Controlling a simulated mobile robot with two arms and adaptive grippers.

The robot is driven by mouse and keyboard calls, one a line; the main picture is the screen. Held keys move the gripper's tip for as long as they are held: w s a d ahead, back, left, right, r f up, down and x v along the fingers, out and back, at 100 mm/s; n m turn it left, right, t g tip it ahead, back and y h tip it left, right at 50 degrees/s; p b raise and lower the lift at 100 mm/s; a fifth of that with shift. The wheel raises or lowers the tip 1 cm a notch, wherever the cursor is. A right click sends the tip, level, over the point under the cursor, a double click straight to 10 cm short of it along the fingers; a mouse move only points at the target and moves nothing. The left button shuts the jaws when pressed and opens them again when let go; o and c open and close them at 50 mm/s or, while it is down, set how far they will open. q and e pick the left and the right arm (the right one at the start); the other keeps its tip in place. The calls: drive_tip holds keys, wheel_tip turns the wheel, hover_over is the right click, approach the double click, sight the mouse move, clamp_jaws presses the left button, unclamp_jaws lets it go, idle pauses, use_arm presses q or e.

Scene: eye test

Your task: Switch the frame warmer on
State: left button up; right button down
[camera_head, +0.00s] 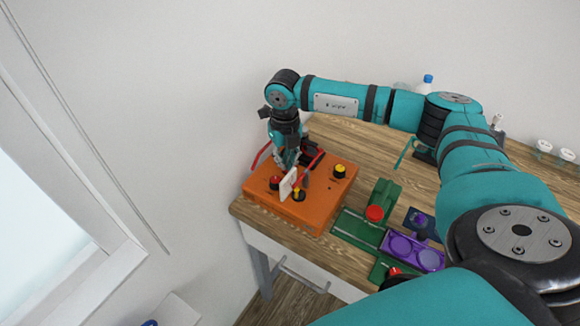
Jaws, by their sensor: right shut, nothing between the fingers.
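An orange box (318,208) with controls on top stands at the left corner of the wooden table; it looks like the frame warmer. On it I see a yellow-topped knob (340,171) at the right, a red-topped knob (275,182), another yellow-topped knob (299,194) near the front and an upright white plate (287,185). My right gripper (283,164) points down over the back left part of the box, shut and empty, close behind the white plate. I cannot tell whether it touches anything. My left gripper is not in view.
Right of the box are a green device with a red knob (375,213), a purple tray with round wells (427,259) and a dark blue block (421,224). A blue-capped bottle (426,83) stands behind my arm. Bare wood (345,137) shows behind the box.

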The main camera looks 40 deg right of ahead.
drive_tip(key=shift+f+b, duration=0.95)
drive_tip(key=shift+f, duration=0.3)
idle(0.4)
drive_tip(key=shift+r, duration=0.1)
wheel_tip(320, 180, up, 7)
drive_tip(key=p, duration=0.4)
idle(0.4)
idle(0.5)
